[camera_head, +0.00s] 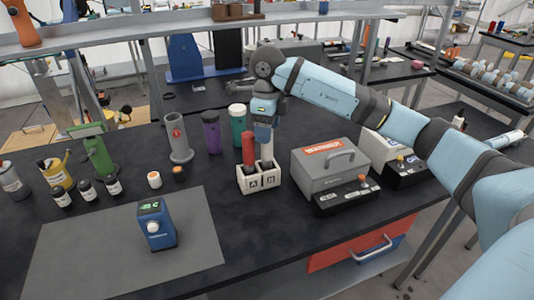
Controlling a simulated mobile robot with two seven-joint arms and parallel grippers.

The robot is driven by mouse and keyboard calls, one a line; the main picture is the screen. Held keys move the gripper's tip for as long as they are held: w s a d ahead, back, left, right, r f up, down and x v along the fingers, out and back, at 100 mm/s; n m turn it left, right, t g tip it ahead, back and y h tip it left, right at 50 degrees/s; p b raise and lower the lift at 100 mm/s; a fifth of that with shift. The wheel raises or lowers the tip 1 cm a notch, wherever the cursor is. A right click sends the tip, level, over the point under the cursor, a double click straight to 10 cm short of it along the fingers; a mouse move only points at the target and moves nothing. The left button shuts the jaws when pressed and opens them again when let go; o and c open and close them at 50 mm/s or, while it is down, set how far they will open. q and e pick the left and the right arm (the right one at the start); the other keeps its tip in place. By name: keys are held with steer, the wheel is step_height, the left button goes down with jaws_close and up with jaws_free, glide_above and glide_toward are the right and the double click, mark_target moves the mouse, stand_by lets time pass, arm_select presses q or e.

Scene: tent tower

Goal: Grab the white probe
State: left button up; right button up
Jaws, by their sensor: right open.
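A white two-slot holder (259,180) marked with letters stands on the dark bench near the middle. A red probe (248,150) stands upright in its left slot. The white probe (267,152) stands in the right slot, with its upper part largely hidden by my right gripper. My right gripper (264,136) points down right over the white probe, with its jaws open. Whether the fingers touch the probe cannot be told. My left gripper is not in view.
A grey warmup box (329,168) stands close to the right of the holder. Purple (211,132) and teal (238,125) bottles and a grey cylinder (179,140) stand behind and left. A blue meter (156,225) sits on a grey mat (85,262). The bench front is clear.

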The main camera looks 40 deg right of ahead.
mark_target(266, 150)
steer(key=f, duration=0.4)
steer(key=shift+w+f, duration=0.15)
steer(key=shift+w, duration=0.05)
steer(key=c, duration=1.1)
steer(key=shift+o, duration=0.2)
